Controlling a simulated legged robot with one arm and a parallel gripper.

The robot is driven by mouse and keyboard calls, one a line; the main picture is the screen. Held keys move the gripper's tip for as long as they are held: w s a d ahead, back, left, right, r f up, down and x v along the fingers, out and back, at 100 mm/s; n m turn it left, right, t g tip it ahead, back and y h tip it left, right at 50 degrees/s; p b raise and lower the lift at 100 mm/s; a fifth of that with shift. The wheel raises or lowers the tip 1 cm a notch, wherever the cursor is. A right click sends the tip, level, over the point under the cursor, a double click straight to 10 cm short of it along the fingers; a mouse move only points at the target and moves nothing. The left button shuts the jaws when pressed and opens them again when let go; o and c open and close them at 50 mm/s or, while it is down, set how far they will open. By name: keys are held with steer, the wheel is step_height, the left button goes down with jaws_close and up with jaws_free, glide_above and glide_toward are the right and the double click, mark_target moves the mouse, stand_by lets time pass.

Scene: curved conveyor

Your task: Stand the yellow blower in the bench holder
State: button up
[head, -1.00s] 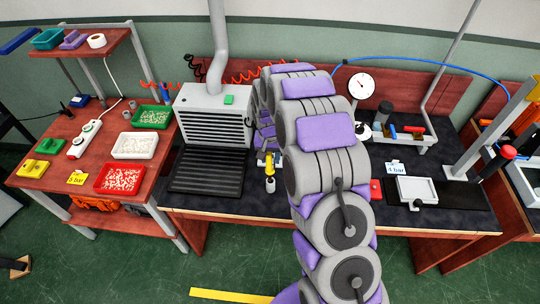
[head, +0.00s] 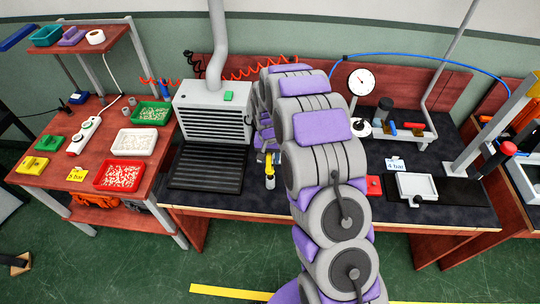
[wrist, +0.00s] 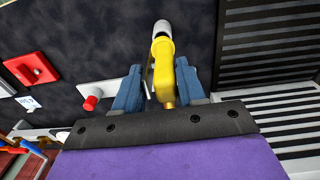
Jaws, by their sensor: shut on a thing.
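The yellow blower (wrist: 185,81) is between the blue fingers of my gripper (wrist: 156,86) in the wrist view, and the gripper is shut on it. In the head view, the blower (head: 269,161) shows as a small yellow piece left of my arm, over the dark bench top; my arm hides most of the gripper. A pale grey cylinder (wrist: 162,33) is at the blower's far end and shows below it in the head view (head: 270,183). I cannot tell whether it is part of the blower or the bench holder. No other holder is clearly identifiable.
A grey vented box (head: 213,112) with a black slatted tray (head: 206,168) stands left of the blower. Red coiled hose runs behind.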

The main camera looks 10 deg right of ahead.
mark_target(270, 164)
steer(key=shift+f, duration=2.1)
steer(key=o, duration=0.9)
steer(key=shift+r, duration=0.1)
steer(key=r, duration=0.5)
steer(key=r+p, duration=0.1)
steer(key=r, duration=0.5)
steer(key=r+p, duration=0.1)
steer(key=r, duration=0.5)
steer(key=shift+a+r, duration=0.1)
steer(key=shift+a, duration=0.25)
steer(key=shift+s, duration=0.1)
steer(key=s+r+n, duration=0.1)
steer(key=s+r, duration=0.6)
steer(key=s, duration=0.3)
steer(key=s+r+n, duration=0.1)
steer(key=s, duration=0.9)
steer(key=s+r+g, duration=0.1)
steer(key=s+r, duration=0.1)
steer(key=s, duration=0.9)
steer(key=s+r+n+b, duration=0.1)
steer(key=s, duration=0.9)
steer(key=shift+s+d+r+n+g, duration=0.25)
steer(key=shift+s+d+n+g, duration=0.05)
steer(key=shift+d+g, duration=0.1)
